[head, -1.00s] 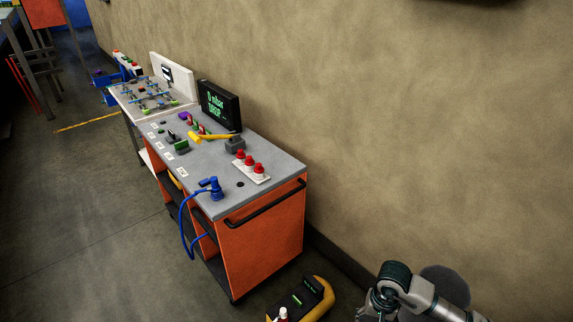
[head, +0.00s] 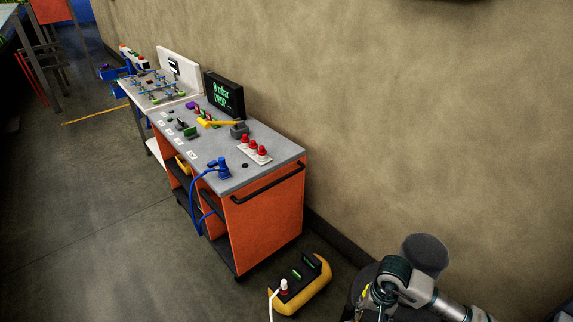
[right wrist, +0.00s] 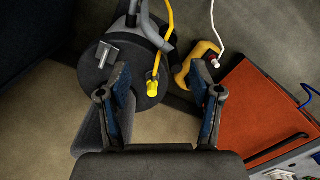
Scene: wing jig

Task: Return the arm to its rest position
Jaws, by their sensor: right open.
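My right arm (head: 405,285) shows at the lower right of the head view, bent, near the wall and apart from the cart. Its gripper is cut off or hidden there. In the right wrist view my right gripper (right wrist: 160,75) is open, its two blue-and-black fingers wide apart with nothing held between them. A dark round-topped object with a yellow-ended hose (right wrist: 155,85) lies beyond the fingers; I cannot tell its distance. My left gripper is in neither view.
An orange cart (head: 265,215) with a grey top carries red-capped parts (head: 254,148), a blue fitting (head: 223,168) and a black display (head: 224,95). A yellow device (head: 303,285) lies on the floor between cart and arm. A wall (head: 400,100) runs behind.

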